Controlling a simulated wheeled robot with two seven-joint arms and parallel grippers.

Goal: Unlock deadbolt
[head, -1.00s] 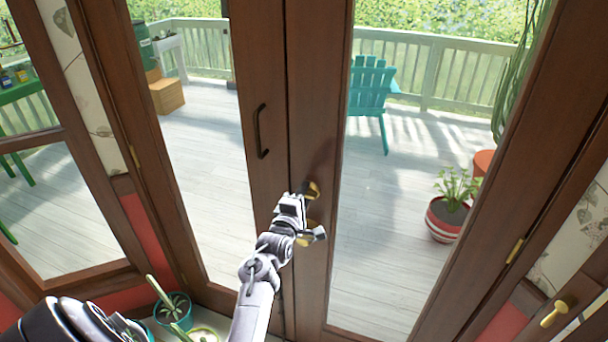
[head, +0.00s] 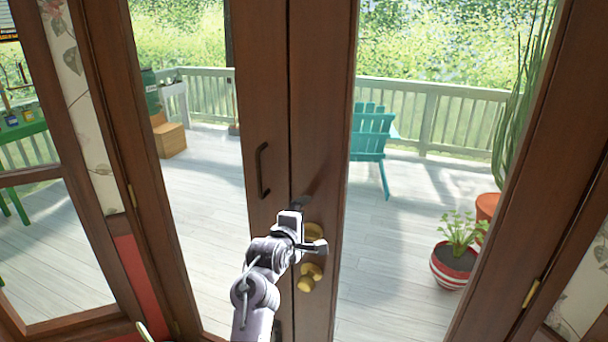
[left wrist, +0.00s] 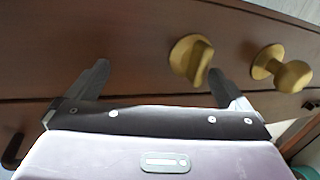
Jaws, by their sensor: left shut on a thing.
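The brass deadbolt (head: 314,231) sits on the brown wooden door frame, partly hidden by my left gripper (head: 304,232). In the left wrist view, its flat thumb-turn (left wrist: 199,63) stands between the fingers (left wrist: 158,82), close by the right-hand finger; the left-hand finger appears well apart from it. My left gripper is shut on the thumb-turn, though the exact contact is hard to see. A round brass knob (head: 308,277) is below the deadbolt; it also shows at the right of the left wrist view (left wrist: 290,75). My right gripper is out of view.
A dark pull handle (head: 262,171) is on the left door panel. Through the glass are a deck with a teal chair (head: 371,142), a potted plant in a striped pot (head: 453,268) and a wooden box (head: 171,140). The space before the right glass is clear.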

